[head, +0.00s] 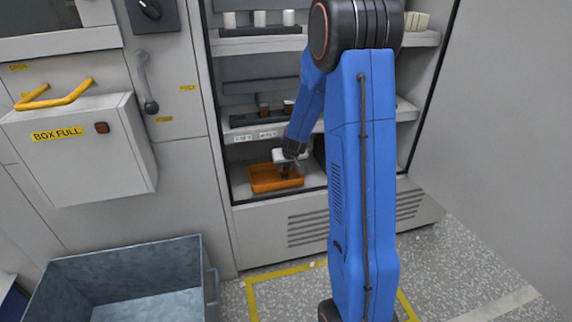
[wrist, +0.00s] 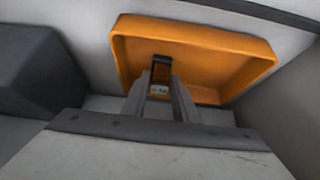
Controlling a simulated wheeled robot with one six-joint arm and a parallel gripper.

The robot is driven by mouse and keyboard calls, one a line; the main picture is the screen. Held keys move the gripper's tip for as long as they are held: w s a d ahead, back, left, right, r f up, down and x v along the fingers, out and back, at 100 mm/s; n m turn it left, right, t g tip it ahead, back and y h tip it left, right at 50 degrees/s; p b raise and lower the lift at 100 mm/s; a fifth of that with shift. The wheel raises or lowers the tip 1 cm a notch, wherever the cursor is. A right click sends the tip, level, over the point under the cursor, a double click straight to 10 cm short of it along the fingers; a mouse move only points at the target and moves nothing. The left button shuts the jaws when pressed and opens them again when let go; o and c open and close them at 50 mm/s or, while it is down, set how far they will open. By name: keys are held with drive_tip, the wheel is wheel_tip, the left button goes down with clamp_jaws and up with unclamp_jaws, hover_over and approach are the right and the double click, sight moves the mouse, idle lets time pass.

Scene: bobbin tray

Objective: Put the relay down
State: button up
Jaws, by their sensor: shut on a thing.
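In the wrist view the relay (wrist: 161,68) is a small dark block with a pale label, between the fingertips of my gripper (wrist: 160,86). My gripper is shut on it. Behind it in that view is an orange tray (wrist: 262,62) with raised walls. In the head view the tray (head: 262,187) sits on the bottom shelf of the cabinet, and my gripper (head: 284,172) reaches down at it. The relay is too small to make out clearly there. I cannot tell whether it touches the tray floor.
Shelves above hold white cylinders (head: 289,17) and dark items (head: 264,109). A "BOX FULL" box (head: 75,165) with a yellow handle is on the left. A grey bin (head: 205,262) stands on the floor. A dark block (wrist: 40,75) is left of the tray in the wrist view.

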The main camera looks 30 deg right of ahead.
drive_tip(key=shift+w+f, duration=0.2)
drive_tip(key=o, duration=1.1)
drive_tip(key=shift+s+r, duration=0.1)
drive_tip(key=shift+r, duration=0.05)
